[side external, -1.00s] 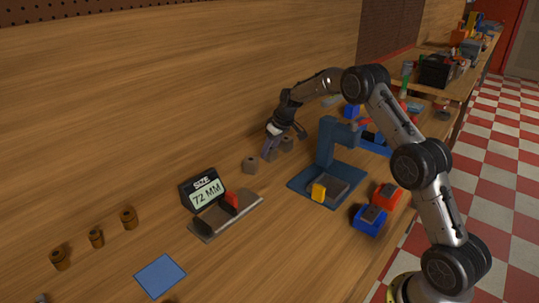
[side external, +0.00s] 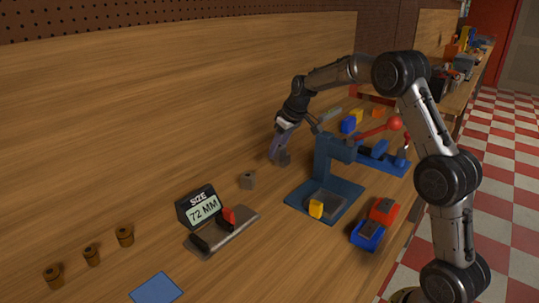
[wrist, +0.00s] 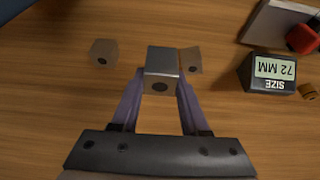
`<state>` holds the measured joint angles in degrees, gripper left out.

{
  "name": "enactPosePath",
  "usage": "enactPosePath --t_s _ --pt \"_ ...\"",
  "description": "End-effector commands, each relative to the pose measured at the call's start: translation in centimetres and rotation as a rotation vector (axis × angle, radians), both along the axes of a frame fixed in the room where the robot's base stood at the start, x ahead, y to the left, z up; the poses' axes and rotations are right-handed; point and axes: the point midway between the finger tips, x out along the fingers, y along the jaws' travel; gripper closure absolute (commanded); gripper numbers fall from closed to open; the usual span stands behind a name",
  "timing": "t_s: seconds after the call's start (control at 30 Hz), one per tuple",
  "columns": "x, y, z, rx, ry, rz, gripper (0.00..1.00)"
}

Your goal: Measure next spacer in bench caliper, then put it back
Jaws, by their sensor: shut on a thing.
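My gripper (wrist: 158,92) is shut on a grey-brown block spacer (wrist: 160,68) with a dark hole, held between its two purple fingers. In the side view my gripper (side external: 280,155) points down at the back of the bench with the held spacer (side external: 285,158) at its tips; I cannot tell whether it touches the bench. Two other spacers show in the wrist view, one to the left (wrist: 103,52) and one to the right (wrist: 192,61).
Red (side external: 384,210) and blue (side external: 368,234) bins sit at the front right. Brown spools (side external: 92,256) and a blue pad (side external: 157,288) lie at the left. Bare bench separates spacers and caliper.

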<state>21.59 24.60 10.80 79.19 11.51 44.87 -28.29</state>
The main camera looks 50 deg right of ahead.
Motion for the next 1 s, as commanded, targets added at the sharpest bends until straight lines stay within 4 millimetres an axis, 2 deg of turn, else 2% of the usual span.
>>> enactPosePath --t_s 0.03,0.2,0.5,0.8,0.87,0.97,1.0 --pt "-1.1 0.3 0.5 0.0 -0.001 -0.001 1.0" --pt "-3.9 1.3 1.9 0.0 -0.001 0.0 1.0" --pt "-6.4 2.2 3.0 0.0 0.0 -0.009 1.0" --pt "-6.4 1.4 3.0 -0.002 0.001 -0.207 1.0" --pt "-6.0 1.8 2.8 -0.001 0.001 -0.25 1.0" --pt "-5.0 3.6 2.3 -0.002 0.0 -0.292 1.0" --pt "-4.4 4.8 2.1 -0.002 0.001 -0.303 1.0"
